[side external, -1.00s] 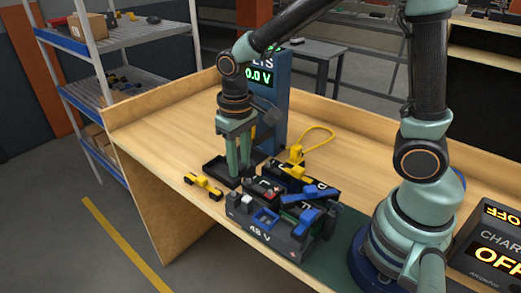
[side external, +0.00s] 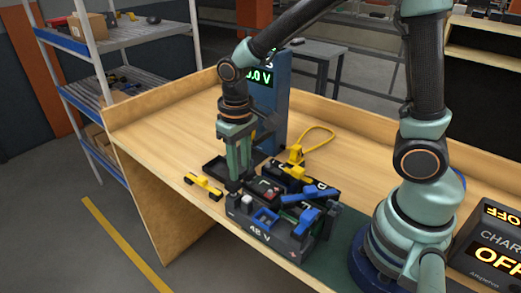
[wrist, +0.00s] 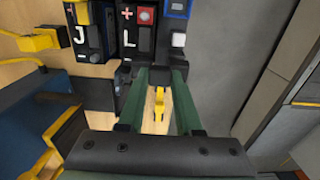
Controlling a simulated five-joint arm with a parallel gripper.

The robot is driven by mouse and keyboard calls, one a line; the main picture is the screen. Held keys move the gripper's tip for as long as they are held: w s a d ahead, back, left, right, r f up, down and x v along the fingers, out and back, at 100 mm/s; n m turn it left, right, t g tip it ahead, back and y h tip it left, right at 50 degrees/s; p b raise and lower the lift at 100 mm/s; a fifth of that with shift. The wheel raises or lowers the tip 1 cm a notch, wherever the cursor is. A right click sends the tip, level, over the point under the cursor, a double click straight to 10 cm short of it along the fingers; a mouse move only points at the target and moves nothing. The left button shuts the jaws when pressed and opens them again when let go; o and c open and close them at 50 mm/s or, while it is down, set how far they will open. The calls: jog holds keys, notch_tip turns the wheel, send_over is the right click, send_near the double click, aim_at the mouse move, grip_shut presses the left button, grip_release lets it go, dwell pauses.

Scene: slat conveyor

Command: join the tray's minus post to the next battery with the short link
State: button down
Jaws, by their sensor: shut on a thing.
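My gripper (side external: 236,187) points down at the left end of the 48 V tray (side external: 262,235), close to a pale post (side external: 246,201). In the wrist view the pale post (wrist: 178,40) is just beyond the right fingertip. My gripper is shut on a small dark piece, apparently the short link; it is mostly hidden between the fingers, so its contact with any post cannot be told. Batteries marked J (wrist: 81,38) and L (wrist: 131,40) stand beyond the fingertips. Battery L has a red post (wrist: 147,15).
A yellow-and-black link (side external: 203,186) lies on the bench near its front edge. A blue meter (side external: 273,110) and yellow cable (side external: 322,130) stand behind. A charger (side external: 490,250) reading OFF is at right.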

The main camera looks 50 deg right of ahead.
jog(key=shift+f, duration=0.95)
jog(key=c, duration=0.5)
grip_release()
notch_tip(320, 180, up, 12)
jog(key=shift+r, duration=0.1)
jog(key=s+d+r+t, duration=0.2)
jog(key=s+d+t, duration=0.3)
jog(key=s+d, duration=0.1)
jog(key=shift+s+d+r+t, duration=0.15)
jog(key=shift+d+r+t, duration=0.15)
jog(key=shift+d, duration=0.35)
